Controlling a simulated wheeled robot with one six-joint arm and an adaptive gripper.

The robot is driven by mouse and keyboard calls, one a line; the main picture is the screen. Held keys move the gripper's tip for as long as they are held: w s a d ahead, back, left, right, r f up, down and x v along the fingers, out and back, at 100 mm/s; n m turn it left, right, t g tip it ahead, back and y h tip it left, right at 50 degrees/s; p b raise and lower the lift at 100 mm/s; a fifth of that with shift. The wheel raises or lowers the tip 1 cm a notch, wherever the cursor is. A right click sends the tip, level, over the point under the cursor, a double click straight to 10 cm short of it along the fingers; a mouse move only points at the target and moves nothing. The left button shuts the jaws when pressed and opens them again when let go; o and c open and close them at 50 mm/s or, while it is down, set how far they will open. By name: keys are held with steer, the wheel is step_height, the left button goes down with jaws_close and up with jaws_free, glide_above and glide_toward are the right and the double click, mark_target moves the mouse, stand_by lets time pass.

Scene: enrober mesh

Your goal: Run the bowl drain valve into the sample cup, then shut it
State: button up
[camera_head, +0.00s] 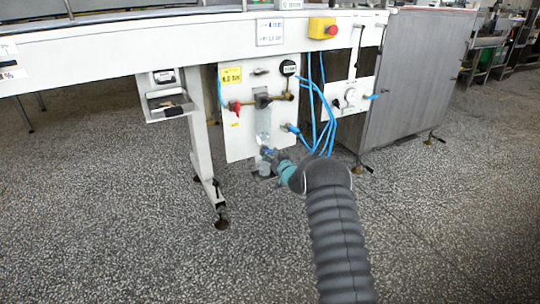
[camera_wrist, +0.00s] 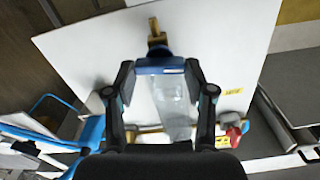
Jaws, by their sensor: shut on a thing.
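The clear filter bowl (camera_head: 263,126) hangs on the white panel. It also shows in the wrist view (camera_wrist: 174,108), behind my fingers. At its lower end is the drain valve, with a blue part (camera_wrist: 160,66) and a brass outlet (camera_wrist: 155,34). My gripper (camera_wrist: 160,70) has one finger at each end of the blue part and is shut on it. In the head view my gripper (camera_head: 271,154) is just below the bowl. A small pale cup (camera_head: 265,169) stands under the valve, partly hidden by my gripper. I cannot see its contents or any flow.
A red valve handle (camera_head: 236,106) and brass pipe sit higher on the panel (camera_head: 240,145). Blue hoses (camera_head: 325,125) hang to the right, close to my wrist. A machine leg (camera_head: 203,160) stands to the left. The speckled floor in front is clear.

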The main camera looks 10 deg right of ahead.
steer(key=m, duration=0.6)
steer(key=shift+d, duration=0.1)
steer(key=m, duration=0.6)
stand_by(0.4)
steer(key=o, duration=1.2)
steer(key=shift+w+f, duration=0.1)
steer(key=shift+c, duration=0.2)
steer(key=shift+d, duration=0.1)
steer(key=v, duration=1.2)
